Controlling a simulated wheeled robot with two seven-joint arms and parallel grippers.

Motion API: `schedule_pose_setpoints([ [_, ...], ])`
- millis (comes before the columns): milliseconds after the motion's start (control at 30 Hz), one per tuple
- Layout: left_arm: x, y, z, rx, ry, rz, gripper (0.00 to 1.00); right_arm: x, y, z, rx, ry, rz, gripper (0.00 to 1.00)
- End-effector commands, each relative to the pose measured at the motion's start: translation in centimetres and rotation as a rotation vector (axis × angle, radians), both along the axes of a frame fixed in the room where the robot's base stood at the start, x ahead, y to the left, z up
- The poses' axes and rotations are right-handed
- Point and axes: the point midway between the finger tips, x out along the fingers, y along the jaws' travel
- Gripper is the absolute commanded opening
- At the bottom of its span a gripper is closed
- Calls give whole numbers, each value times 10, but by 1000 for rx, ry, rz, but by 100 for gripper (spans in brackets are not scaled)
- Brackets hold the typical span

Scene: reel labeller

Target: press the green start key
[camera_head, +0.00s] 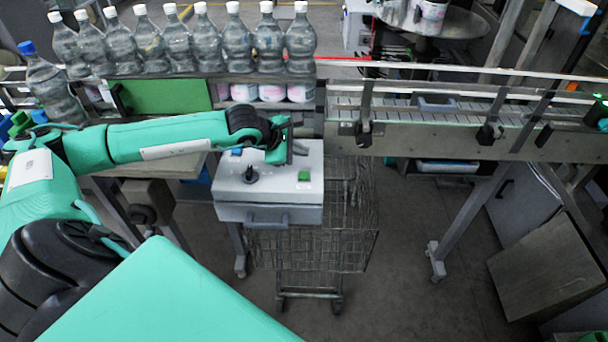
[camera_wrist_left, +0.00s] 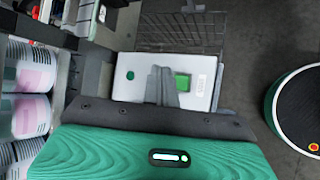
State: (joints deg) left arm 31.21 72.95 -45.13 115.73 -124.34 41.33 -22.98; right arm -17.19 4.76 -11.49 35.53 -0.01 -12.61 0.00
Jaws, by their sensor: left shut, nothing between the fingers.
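The green start key (camera_head: 304,176) is a small square on the sloped top of a light grey control box (camera_head: 268,205), near its right side. It also shows in the left wrist view (camera_wrist_left: 183,82), next to a small white label. My left gripper (camera_head: 294,155) is over the box, just beyond the key in the head view. Its fingers (camera_wrist_left: 162,76) are shut and empty, and appear just left of the key in the wrist view. I cannot tell whether they touch the box. My right gripper is not in view.
A black knob (camera_head: 250,175) and a blue key (camera_head: 237,152) are also on the box. A row of clear bottles (camera_head: 237,45) stands behind. A conveyor (camera_head: 440,118) runs to the right. A wire basket cart (camera_head: 345,215) is beside and below the box.

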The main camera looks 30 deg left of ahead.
Motion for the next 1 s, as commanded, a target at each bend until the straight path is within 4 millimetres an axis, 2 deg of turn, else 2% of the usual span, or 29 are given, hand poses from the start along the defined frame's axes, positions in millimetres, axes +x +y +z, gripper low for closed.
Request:
schedule_pose_setpoints([
  [167, -1, 0, -29, 0, 3, -1, 0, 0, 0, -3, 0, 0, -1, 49],
  [200, -1, 0, -38, 0, 2, -1, 0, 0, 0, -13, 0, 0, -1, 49],
  [333, 0, 0, -50, 0, 1, -1, 0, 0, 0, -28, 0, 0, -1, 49],
  [500, 0, 0, -56, 0, 1, -1, 0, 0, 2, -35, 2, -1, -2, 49],
  [1000, 0, 0, -54, 0, 1, -1, 0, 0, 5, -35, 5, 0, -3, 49],
])
